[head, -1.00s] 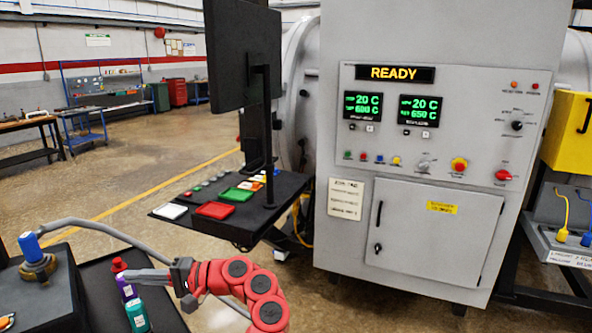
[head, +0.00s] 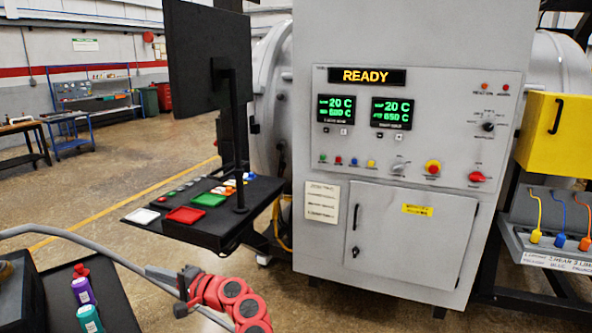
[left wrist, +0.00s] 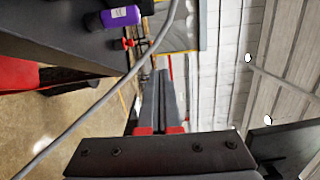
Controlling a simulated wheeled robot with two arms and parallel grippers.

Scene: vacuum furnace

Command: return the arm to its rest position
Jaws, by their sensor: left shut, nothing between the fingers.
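My left arm (head: 232,297) is red and reaches up from the bottom of the head view. My left gripper (head: 158,274) points left, beside the black surface with the bottles. In the left wrist view the two dark fingers of my left gripper (left wrist: 159,80) lie together, shut and empty. My right gripper is in neither view.
A purple bottle (head: 83,291) and a teal bottle (head: 89,318) stand on a black surface (head: 58,285) left of the gripper. A grey hose (head: 95,250) arches behind. The button console (head: 235,228) and furnace cabinet (head: 412,240) stand beyond. Open floor (head: 110,190) lies at left.

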